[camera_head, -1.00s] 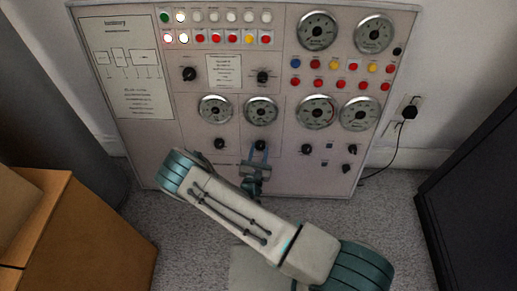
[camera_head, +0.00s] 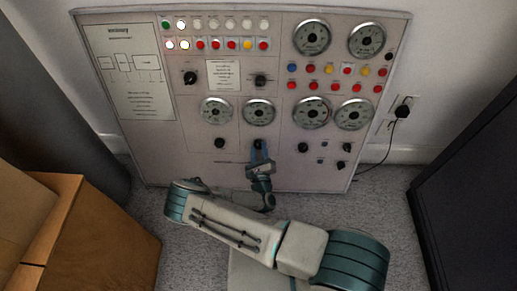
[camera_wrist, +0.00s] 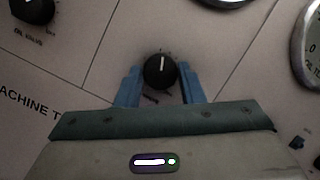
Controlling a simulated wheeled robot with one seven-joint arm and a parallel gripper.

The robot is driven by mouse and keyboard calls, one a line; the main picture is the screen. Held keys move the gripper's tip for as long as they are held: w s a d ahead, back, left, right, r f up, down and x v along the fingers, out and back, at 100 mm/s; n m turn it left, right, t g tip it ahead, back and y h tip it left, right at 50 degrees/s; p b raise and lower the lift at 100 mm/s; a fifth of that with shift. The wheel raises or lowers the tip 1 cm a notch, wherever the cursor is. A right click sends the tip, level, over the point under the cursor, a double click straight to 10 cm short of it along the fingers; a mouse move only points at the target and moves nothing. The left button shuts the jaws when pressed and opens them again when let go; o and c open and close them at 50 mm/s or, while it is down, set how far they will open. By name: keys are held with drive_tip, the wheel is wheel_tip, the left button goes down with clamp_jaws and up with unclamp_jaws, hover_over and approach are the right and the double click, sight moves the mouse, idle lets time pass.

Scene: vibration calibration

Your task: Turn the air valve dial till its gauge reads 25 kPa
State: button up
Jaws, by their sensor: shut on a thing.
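A black dial (camera_wrist: 160,71) with a white pointer line sits between the blue fingers of my gripper (camera_wrist: 159,88) in the wrist view. The fingers are shut on its sides, and its pointer is near upright. The label below the dial is mostly hidden. In the head view my gripper (camera_head: 259,151) is at the lower middle of the panel, over this dial. A round gauge (camera_head: 258,111) is straight above it; its needle and scale are too small to read. I cannot read a label that names this dial as the air valve.
The pale panel (camera_head: 170,150) carries several other gauges, knobs and coloured buttons. A knob (camera_head: 219,143) to the left, labelled oil valve in the wrist view (camera_wrist: 36,10), and a knob (camera_head: 303,147) to the right are near. A wooden box (camera_head: 90,240) and a dark cabinet (camera_head: 475,190) flank the floor.

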drive_tip(key=shift+d+n, duration=0.1)
drive_tip(key=shift+n, duration=0.2)
drive_tip(key=o, duration=1)
